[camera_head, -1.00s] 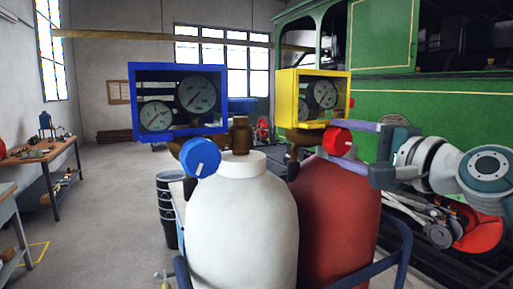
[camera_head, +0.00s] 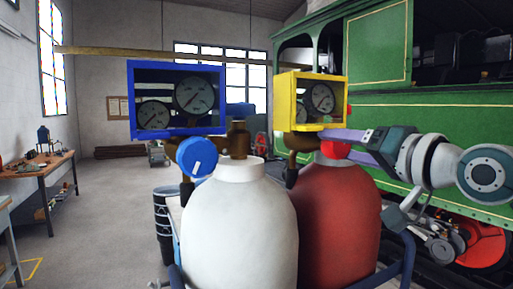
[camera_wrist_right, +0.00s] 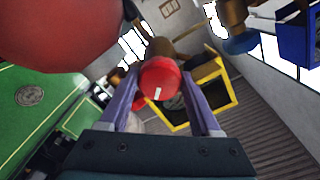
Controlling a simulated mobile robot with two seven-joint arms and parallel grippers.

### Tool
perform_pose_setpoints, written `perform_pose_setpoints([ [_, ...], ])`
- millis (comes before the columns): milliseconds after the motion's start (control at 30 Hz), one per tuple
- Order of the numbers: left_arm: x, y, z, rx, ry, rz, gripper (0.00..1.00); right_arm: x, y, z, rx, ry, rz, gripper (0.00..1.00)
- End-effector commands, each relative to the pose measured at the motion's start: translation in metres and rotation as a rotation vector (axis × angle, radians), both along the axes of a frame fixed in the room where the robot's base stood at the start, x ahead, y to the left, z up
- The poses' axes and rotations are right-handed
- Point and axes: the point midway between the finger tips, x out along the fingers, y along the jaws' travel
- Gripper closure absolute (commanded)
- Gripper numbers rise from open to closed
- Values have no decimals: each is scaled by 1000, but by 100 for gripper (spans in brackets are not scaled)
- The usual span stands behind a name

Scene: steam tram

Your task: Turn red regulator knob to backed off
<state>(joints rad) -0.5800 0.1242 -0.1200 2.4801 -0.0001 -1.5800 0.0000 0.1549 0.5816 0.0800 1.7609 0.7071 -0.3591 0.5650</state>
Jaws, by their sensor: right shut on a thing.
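The red regulator knob (camera_head: 336,149) sits below the yellow gauge box (camera_head: 284,103), above the red cylinder (camera_head: 340,215). My right gripper (camera_head: 338,140) reaches in from the right, its purple fingers across the knob and hiding part of it. In the right wrist view the knob (camera_wrist_right: 158,76) is between the two fingertips (camera_wrist_right: 160,85), and the gripper is shut on it. A white mark on its face points down in that view; the mark is hidden in the head view. My left gripper is not in view.
A blue knob (camera_head: 198,157) and blue gauge box (camera_head: 133,100) stand at the white cylinder (camera_head: 240,225). A blue rail (camera_head: 402,262) runs beside the red cylinder. The green tram (camera_head: 430,120) is behind my right arm. A workbench (camera_head: 40,168) stands far left.

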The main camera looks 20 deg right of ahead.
Motion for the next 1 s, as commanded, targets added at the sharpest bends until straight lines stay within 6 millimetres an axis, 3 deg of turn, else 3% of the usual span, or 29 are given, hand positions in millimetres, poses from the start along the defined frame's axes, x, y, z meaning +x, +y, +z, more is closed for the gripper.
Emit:
perform_pose_setpoints([
  [600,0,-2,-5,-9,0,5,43,0,0,0,-565,-46,2,92],
  [1000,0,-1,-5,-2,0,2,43,0,0,0,-786,-62,1,92],
])
